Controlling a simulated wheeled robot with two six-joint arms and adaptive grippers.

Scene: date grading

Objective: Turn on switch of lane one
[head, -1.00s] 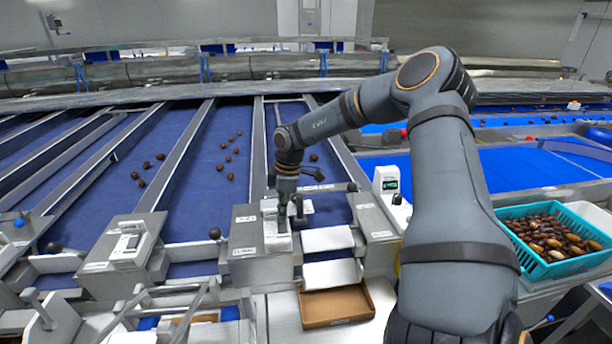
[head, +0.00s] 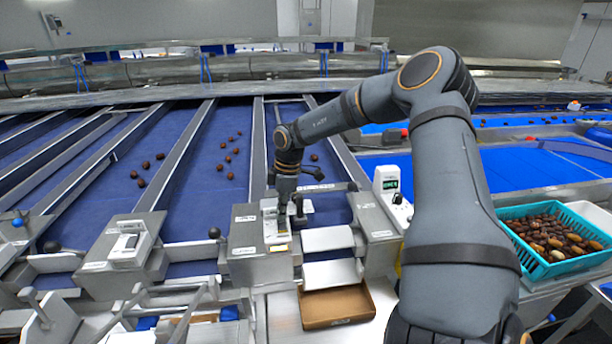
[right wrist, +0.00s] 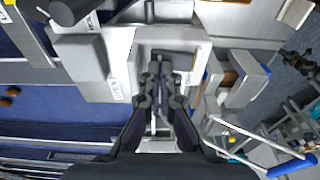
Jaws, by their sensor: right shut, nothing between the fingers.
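A grey metal switch box (head: 246,231) with a pale switch (head: 271,222) on top stands at the front end of the date lanes. Its label is too small to read. My right gripper (head: 294,222) points down right beside this switch, shut and empty; I cannot tell whether it touches it. In the right wrist view, the shut fingers (right wrist: 160,75) lie over the pale switch housing (right wrist: 203,45), partly hiding it. A similar box with a white switch (head: 128,246) stands to the left. My left gripper is not in view.
Blue lanes (head: 195,190) with a few dates lie behind the boxes. An open cardboard box (head: 336,322) sits below, right of the gripper. A small meter with a green display (head: 388,184) and a teal crate of dates (head: 513,222) are to the right.

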